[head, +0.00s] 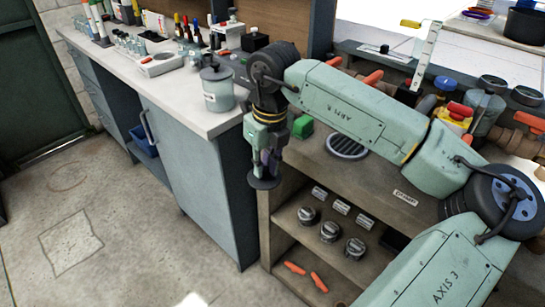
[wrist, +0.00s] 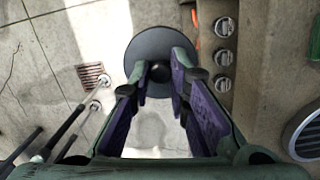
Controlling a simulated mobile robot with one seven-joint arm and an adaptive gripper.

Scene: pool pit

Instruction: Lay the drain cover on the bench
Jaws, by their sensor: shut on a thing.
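The drain cover appears to be the dark round disc (head: 263,183) with a central knob, which also shows in the wrist view (wrist: 150,50). My gripper (head: 267,155) points down and is shut on the knob; its purple-padded fingers (wrist: 160,85) show on both sides of it. The disc hangs roughly level, in front of the brown shelved bench (head: 375,190), with floor below it in the wrist view. A round slatted grille (head: 347,146) lies in the bench top, and its edge shows at right in the wrist view (wrist: 305,135).
A lidded grey canister (head: 217,88) stands on the pale worktop (head: 130,60) at left, near my wrist. A green block (head: 302,126) sits on the bench. Round knobbed pieces (head: 330,231) stand on its shelf. Pipes and valves (head: 460,110) crowd the back right.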

